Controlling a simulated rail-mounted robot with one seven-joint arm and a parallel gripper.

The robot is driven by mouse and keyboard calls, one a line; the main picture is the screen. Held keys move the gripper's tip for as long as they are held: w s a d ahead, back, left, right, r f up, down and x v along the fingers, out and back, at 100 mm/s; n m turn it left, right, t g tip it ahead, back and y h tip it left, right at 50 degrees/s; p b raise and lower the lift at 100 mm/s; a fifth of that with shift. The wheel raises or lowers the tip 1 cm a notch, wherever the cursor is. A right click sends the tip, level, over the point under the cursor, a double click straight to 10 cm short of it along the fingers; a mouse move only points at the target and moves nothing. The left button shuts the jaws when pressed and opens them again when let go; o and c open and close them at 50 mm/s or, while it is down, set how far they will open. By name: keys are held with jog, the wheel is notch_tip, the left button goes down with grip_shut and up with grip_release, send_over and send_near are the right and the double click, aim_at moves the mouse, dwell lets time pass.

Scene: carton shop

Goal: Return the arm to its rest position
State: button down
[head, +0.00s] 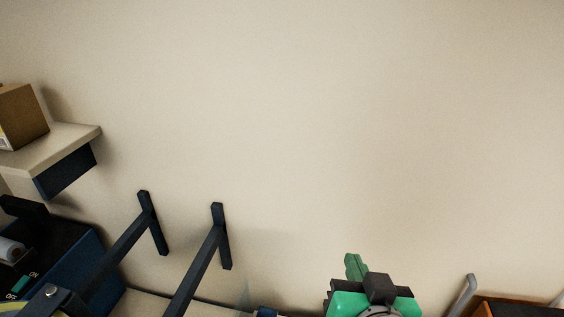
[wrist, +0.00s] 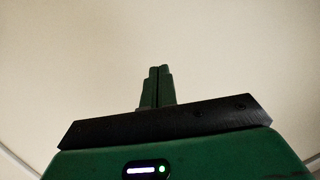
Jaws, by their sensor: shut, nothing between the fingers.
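My gripper (head: 355,266) shows at the bottom edge of the head view, right of the middle, with its green fingers pointing up in front of the pale wall. In the wrist view my gripper (wrist: 158,74) has its two green fingers together, with only a thin dark line between them. It is shut and holds nothing. Most of my arm is out of view.
At the left, a carton (head: 22,117) sits on a wall shelf (head: 62,140). Below are a dark blue machine (head: 75,254) with an on/off switch and two dark bars (head: 195,268). An orange-edged dark item (head: 515,306) is at lower right. The wall (head: 330,110) is bare.

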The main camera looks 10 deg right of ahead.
jog(key=s+a+r+n+t+y, duration=0.1)
jog(key=s+a+r+t, duration=0.1)
jog(key=a+r, duration=0.4)
jog(key=s+a+r+n+t+y, duration=0.1)
jog(key=s+a+r+n+t, duration=0.1)
jog(key=a+r, duration=0.4)
jog(key=s+a+r+n+t+y, duration=0.1)
jog(key=s+a+r+t, duration=0.2)
jog(key=r, duration=0.9)
jog(key=a+t, duration=0.3)
jog(key=a, duration=0.1)
jog(key=shift+s+r+n+y, duration=0.3)
jog(key=shift+s+r, duration=0.05)
jog(key=shift+s, duration=0.05)
